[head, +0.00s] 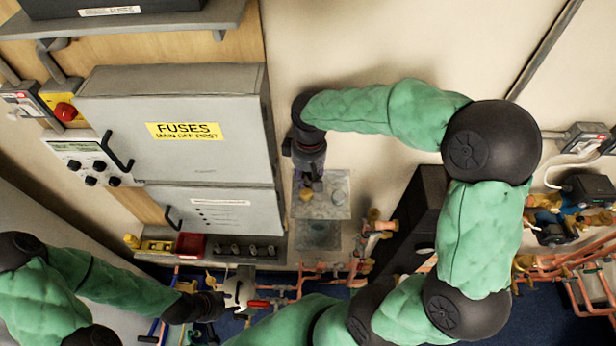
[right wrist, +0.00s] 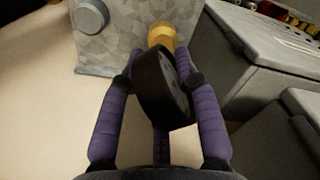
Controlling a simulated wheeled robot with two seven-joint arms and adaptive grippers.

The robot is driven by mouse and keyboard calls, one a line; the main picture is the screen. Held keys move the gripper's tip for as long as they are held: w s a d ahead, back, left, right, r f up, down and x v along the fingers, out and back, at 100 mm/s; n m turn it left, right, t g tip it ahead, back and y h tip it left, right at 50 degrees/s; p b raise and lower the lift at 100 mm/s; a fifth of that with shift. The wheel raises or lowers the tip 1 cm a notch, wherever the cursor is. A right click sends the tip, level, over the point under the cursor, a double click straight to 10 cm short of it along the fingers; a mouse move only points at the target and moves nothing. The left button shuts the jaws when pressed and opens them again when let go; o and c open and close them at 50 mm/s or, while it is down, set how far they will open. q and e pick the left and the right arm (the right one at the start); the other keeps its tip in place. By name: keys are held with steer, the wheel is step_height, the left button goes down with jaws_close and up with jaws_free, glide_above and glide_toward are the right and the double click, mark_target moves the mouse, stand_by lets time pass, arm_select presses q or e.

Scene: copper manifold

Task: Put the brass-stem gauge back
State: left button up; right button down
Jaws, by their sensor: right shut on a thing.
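The gauge (right wrist: 162,90) has a dark round body and a gold-coloured brass stem (right wrist: 161,36). My right gripper (right wrist: 163,88) is shut on its body, with purple fingers on both sides. The stem points at a mottled grey metal bracket (right wrist: 112,40) and overlaps its edge in the picture; I cannot tell whether it is seated. In the head view my right gripper (head: 312,182) hangs over the left part of the bracket (head: 338,182), with the brass stem (head: 306,195) just showing. My left gripper (head: 212,305) is low at the left beside a white fitting (head: 240,288); its fingers are unclear.
A grey fuse cabinet (head: 180,120) stands left of the bracket. A shelf (head: 255,248) with a red bin (head: 190,246) and yellow level (head: 150,245) is below it. Copper pipes (head: 320,268) and a black box (head: 415,215) lie to the lower right.

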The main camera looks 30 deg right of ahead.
steer(key=shift+f, duration=0.45)
steer(key=shift+f, duration=0.2)
steer(key=c, duration=0.9)
jaws_free()
steer(key=shift+r, duration=0.15)
step_height(320, 180, up, 12)
steer(key=shift+d+r, duration=0.1)
